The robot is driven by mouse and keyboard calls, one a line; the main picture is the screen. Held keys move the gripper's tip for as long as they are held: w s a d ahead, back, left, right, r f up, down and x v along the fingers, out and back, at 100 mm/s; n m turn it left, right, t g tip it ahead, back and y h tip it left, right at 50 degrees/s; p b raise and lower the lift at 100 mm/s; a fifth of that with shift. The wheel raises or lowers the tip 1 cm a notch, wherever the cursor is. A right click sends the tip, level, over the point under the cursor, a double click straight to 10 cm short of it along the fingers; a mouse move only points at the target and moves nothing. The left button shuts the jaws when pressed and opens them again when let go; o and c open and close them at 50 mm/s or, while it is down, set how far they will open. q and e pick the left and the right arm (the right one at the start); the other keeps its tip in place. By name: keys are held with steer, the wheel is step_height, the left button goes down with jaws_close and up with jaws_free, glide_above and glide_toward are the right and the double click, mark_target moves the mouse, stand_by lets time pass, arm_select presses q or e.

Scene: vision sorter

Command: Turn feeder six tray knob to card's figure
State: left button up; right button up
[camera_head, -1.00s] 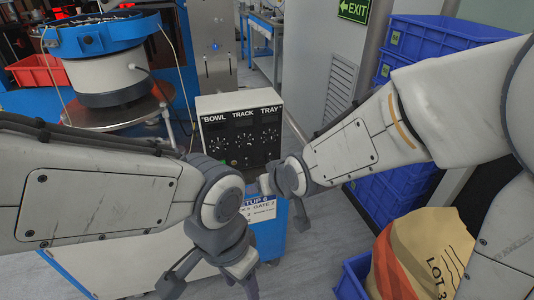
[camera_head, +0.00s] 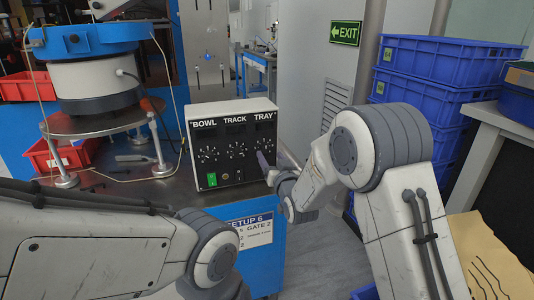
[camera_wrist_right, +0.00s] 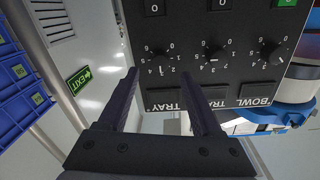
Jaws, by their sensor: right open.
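The black control box (camera_head: 228,108) has three dials labelled BOWL, TRACK and TRAY. The TRAY knob (camera_head: 264,144) is the rightmost dial in the head view. In the right wrist view the picture is inverted and the TRAY knob (camera_wrist_right: 160,70) is the leftmost dial. My right gripper (camera_head: 264,162) is open; its fingers (camera_wrist_right: 163,85) point at the panel, one to each side of the TRAY dial in that view, with nothing between them. A white card (camera_head: 253,230) reading SETUP 6 and GATE 2 is on the blue front below; its left part is hidden by my left arm and its small print is unreadable.
A blue-rimmed bowl feeder (camera_head: 95,75) stands left of the box, with a cable and a fork-like tool (camera_head: 133,159) on the steel top. Blue crates (camera_head: 440,65) are stacked at the right. A green switch (camera_head: 211,179) is on the panel's lower left.

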mark_target(266, 150)
steer(key=shift+x, duration=2.1)
steer(key=shift+c, duration=0.3)
jaws_close()
steer(key=n+b, duration=0.2)
steer(key=n, duration=0.1)
steer(key=shift+f+n, duration=0.2)
steer(key=shift+n, duration=0.1)
steer(key=shift+n+b, duration=1.55)
steer(key=shift+n, duration=1.15)
steer(key=shift+r, duration=0.1)
